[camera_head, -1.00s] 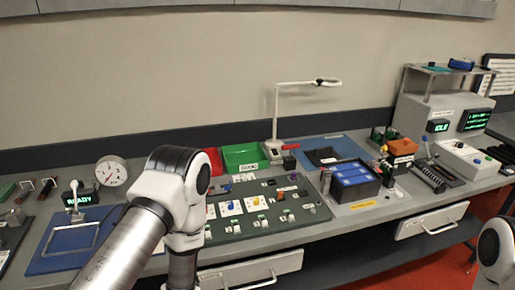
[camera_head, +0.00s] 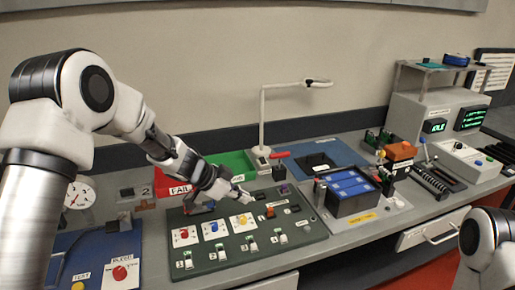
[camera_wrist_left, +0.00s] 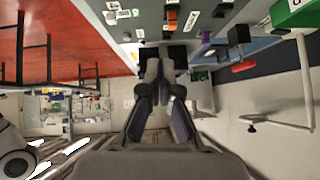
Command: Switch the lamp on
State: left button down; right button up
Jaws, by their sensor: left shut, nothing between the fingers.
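The white lamp (camera_head: 262,120) stands at the back of the bench, its thin arm reaching right to a small dark-tipped head (camera_head: 317,83). I see no glow from it. A red lever (camera_head: 280,155) sticks out to the right by its base (camera_head: 261,157). The lamp post also shows at the right of the left wrist view (camera_wrist_left: 303,80). My left gripper (camera_head: 246,197) is over the grey-green control panel, in front of the lamp base and apart from it. Its fingers (camera_wrist_left: 161,70) are shut and empty. My right gripper is out of view; only part of that arm shows.
The panel (camera_head: 215,262) carries several switches and coloured knobs. A green bin (camera_head: 238,163) is left of the lamp base. A blue battery pack (camera_head: 350,190) stands to the right. A blue mat (camera_head: 323,147) lies behind it.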

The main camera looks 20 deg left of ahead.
aim_at(262, 160)
jog(key=i+j, duration=0.25)
jog(key=i, duration=0.3)
jog(key=i+j, duration=0.25)
jog(key=i, duration=0.25)
